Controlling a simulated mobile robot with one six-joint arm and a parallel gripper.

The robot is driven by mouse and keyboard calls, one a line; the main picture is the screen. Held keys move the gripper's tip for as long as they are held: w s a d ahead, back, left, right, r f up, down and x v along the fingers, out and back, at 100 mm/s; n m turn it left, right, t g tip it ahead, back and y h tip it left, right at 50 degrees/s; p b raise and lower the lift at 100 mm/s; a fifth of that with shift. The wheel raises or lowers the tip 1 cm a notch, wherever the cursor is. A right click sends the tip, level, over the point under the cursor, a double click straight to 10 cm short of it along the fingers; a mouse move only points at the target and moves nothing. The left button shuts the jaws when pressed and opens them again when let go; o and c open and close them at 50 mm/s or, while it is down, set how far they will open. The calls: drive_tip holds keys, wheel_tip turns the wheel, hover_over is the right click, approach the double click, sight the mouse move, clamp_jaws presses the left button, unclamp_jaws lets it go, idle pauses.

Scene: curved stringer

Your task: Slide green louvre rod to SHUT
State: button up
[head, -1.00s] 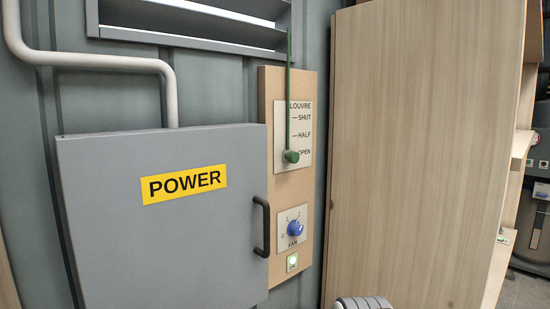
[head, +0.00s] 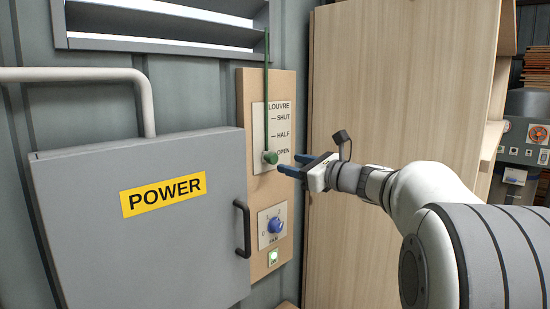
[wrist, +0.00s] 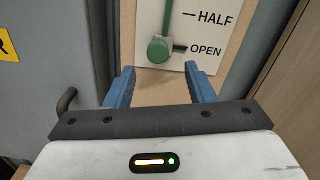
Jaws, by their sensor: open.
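The green louvre rod (head: 267,95) runs down from the louvre to a green knob (head: 270,157) on the white LOUVRE plate (head: 283,113), marked SHUT, HALF and OPEN. The knob is at the OPEN mark. My gripper (head: 296,163) is open and empty, just right of the knob in the head view, its blue fingers pointing toward it. In the wrist view the knob (wrist: 160,49) lies ahead, beyond and between the two blue fingertips (wrist: 161,80), and I see no contact. The rod (wrist: 166,18) rises above it.
The grey POWER box (head: 140,220) with a dark handle (head: 242,228) stands left of the wooden panel. A blue fan dial (head: 275,226) and a lit green button (head: 273,258) sit below the plate. A tall wooden cabinet side (head: 390,90) is close on the right.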

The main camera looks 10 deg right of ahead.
sight(275, 160)
drive_tip(key=p+x, duration=0.1)
drive_tip(key=x, duration=0.6)
drive_tip(key=shift+a, duration=0.1)
drive_tip(key=shift+c, duration=0.2)
clamp_jaws()
